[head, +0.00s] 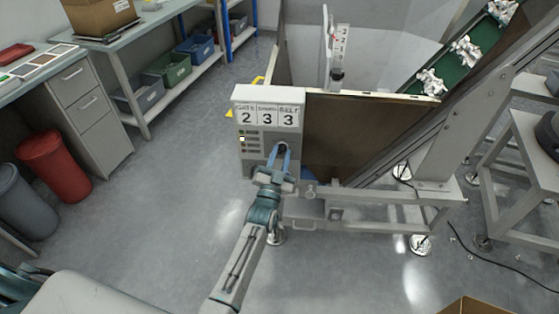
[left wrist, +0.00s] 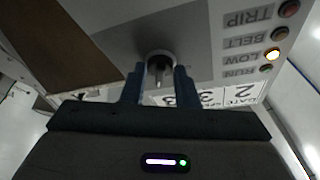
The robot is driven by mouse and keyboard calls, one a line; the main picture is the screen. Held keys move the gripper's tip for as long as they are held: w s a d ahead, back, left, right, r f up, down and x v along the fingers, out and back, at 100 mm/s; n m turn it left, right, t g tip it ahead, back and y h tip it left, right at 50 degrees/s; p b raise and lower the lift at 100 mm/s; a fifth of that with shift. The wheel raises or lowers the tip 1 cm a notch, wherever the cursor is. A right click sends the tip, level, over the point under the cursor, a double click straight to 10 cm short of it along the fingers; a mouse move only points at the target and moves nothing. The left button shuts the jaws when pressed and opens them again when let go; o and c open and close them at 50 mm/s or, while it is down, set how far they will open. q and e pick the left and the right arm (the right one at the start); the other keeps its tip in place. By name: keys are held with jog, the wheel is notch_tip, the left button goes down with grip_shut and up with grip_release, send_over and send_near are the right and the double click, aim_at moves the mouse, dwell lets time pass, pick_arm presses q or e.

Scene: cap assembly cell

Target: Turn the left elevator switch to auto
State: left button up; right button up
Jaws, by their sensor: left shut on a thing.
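The left elevator switch (head: 283,148) is a dark round knob with a light collar on the grey front of the control box (head: 255,165). In the left wrist view the knob (left wrist: 160,64) sits between my finger tips, with a pale mark on it; I cannot read which position it points to. My left gripper (head: 280,158) reaches up to the panel, its two blue fingers shut on the knob. It also shows in the left wrist view (left wrist: 158,86), one finger on each side. The fingers hide part of the knob. My right gripper is not in view.
The box's display (head: 268,117) reads 2, 3, 3. Of the TRIP, BELT, LOW and RUN lamps, the LOW lamp (left wrist: 272,54) glows. The hopper (head: 350,120) and green conveyor (head: 445,75) stand behind and right. A red bin (head: 54,165) stands left; the floor between is clear.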

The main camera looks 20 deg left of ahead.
pick_arm(q)
jog(key=n, duration=0.1)
jog(key=n+y, duration=0.1)
jog(key=n, duration=0.1)
jog(key=shift+d+f+y+b, duration=0.1)
jog(key=shift+d+y+b, duration=0.05)
jog(key=shift+y+b, duration=0.2)
jog(key=shift+n+y, duration=0.85)
jog(key=shift+n, duration=0.95)
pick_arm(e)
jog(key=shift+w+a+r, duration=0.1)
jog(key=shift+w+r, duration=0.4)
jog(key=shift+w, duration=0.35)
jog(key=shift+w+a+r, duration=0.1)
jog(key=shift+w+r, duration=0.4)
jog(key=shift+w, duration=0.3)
pick_arm(q)
jog(key=o, duration=1)
jog(key=v, duration=1)
jog(key=shift+s+d, duration=0.15)
jog(key=shift+s, duration=0.2)
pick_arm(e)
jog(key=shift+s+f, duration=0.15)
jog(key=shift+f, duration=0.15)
